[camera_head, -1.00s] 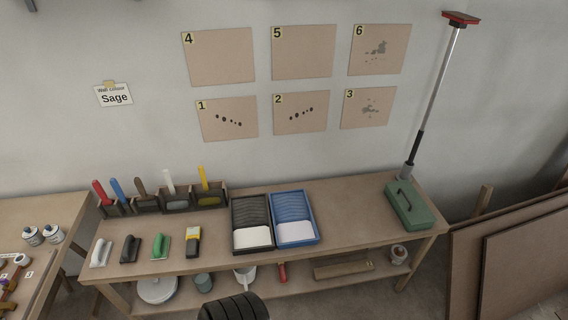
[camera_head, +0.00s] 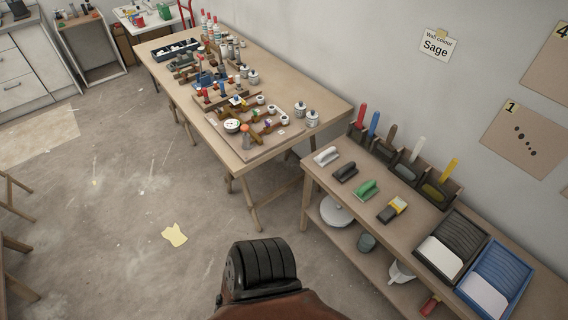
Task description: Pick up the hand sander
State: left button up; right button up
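On the lower bench at the right stand three small handled blocks in a slanting row: a white one (camera_head: 326,156), a black one (camera_head: 345,172) and a green one (camera_head: 367,190). Each looks like a hand sander or float; I cannot tell which one is the hand sander. They lie apart from each other with handles up, and nothing touches them. Neither of my grippers is in view.
A yellow and black brush (camera_head: 392,209), a rack with coloured handles (camera_head: 405,168), a black tray (camera_head: 452,248) and a blue tray (camera_head: 495,279) share the bench. A long table (camera_head: 232,150) with many small items stands left. The floor at left is mostly clear.

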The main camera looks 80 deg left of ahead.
aim_at(346, 170)
jog(key=u, duration=2.1)
